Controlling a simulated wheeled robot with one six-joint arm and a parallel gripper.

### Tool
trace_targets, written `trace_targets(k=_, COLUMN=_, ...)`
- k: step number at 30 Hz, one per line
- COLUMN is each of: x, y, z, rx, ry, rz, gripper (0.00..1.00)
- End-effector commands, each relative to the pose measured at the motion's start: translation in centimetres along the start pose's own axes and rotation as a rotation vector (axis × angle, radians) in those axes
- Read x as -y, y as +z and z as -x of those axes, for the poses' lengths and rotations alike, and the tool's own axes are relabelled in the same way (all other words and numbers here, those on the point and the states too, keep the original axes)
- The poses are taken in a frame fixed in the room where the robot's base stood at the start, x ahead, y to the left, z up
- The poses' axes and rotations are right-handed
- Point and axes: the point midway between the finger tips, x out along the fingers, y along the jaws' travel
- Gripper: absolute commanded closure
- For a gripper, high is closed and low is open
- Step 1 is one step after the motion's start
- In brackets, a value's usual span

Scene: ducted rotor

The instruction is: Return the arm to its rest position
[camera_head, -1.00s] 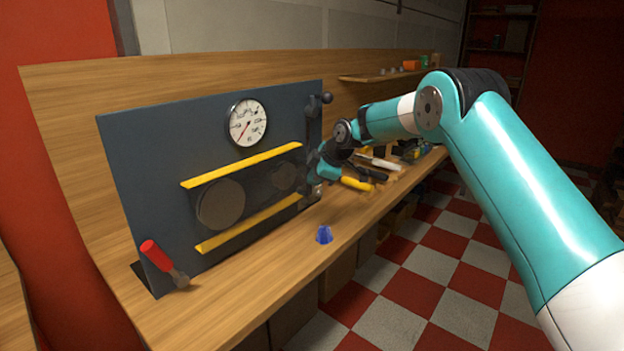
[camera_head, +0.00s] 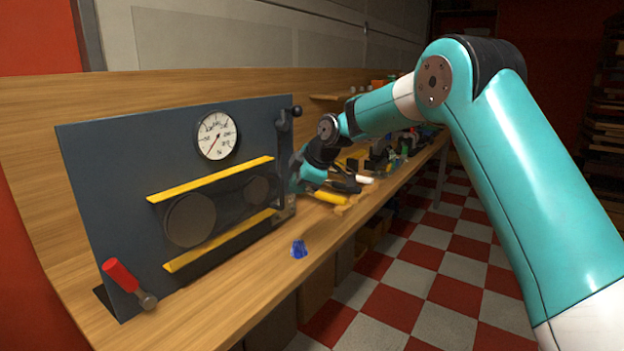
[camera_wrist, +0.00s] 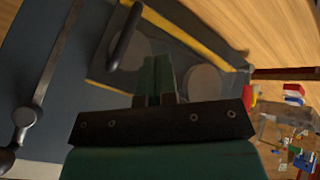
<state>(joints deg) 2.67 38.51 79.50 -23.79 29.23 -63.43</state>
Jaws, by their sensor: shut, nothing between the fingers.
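My arm (camera_head: 452,92), teal with white and black joints, reaches from the lower right of the head view over the bench, its elbow raised and its wrist (camera_head: 310,170) low beside the right edge of the dark panel. My gripper (camera_wrist: 158,72) shows in the wrist view with its two dark green fingers shut together and nothing between them. It points toward the panel face. In the head view the fingertips are hard to make out against the panel and lever. Whether they touch anything cannot be told.
The dark panel (camera_head: 100,190) carries a round gauge (camera_head: 216,135), yellow rails (camera_head: 210,179), a black-knobbed lever (camera_head: 285,140) and a red-handled switch (camera_head: 122,276). Tools clutter the bench beyond my wrist. The checkered floor (camera_head: 440,290) is open.

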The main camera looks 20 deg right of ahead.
Motion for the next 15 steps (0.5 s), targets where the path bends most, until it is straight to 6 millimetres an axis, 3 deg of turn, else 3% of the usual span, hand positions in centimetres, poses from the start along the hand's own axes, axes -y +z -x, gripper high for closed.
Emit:
trace_targets(k=1, x=-0.2, y=0.6, z=1.3, rx=0.004, ry=0.007, rz=-0.006, gripper=1.00)
trace_targets(k=6, x=-0.3, y=0.8, z=4.0, rx=0.005, ry=0.005, rz=-0.009, gripper=1.00)
trace_targets(k=15, x=0.0, y=0.4, z=5.4, rx=0.004, ry=-0.005, rz=-0.015, gripper=1.00)
